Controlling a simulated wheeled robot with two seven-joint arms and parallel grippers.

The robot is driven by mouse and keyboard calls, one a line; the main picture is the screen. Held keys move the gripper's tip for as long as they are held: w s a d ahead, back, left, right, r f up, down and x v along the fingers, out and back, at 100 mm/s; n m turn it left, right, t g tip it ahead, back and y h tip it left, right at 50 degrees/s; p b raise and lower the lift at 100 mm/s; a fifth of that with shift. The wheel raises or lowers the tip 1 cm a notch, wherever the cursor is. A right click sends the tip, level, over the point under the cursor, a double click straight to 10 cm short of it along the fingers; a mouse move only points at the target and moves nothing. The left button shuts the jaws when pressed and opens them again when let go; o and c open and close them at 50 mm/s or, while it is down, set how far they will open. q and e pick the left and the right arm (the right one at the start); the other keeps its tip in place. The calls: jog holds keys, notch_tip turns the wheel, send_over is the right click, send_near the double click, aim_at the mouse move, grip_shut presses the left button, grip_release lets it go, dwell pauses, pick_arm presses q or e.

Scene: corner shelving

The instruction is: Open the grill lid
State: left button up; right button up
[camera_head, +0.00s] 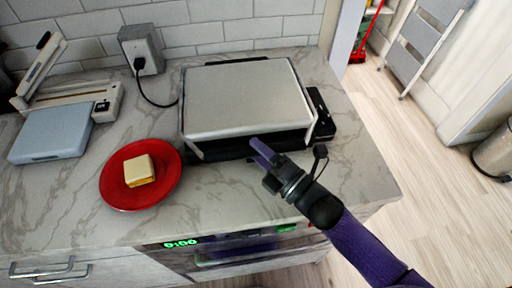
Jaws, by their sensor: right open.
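The grill (322,118) stands on the marble counter with its silver lid (245,98) down. A dark bar (225,150), seemingly the lid's handle, runs along the front edge. My right gripper (264,152) reaches in from the lower right, its purple tip at the front of the grill by the bar. It is open, with nothing seen in it. I cannot tell whether it touches the bar, and it hides part of the grill's front. My left gripper is not in view.
A red plate (115,195) with a sandwich (139,171) lies left of the grill. A blue-grey scale-like device (52,141) stands farther left. A cord runs to a wall outlet (142,50). An oven (240,250) sits below the counter.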

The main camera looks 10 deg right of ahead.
jog(key=shift+w+a+r, duration=0.1)
jog(key=shift+w+a, duration=0.1)
jog(key=shift+w, duration=0.1)
grip_shut()
dwell(1.3)
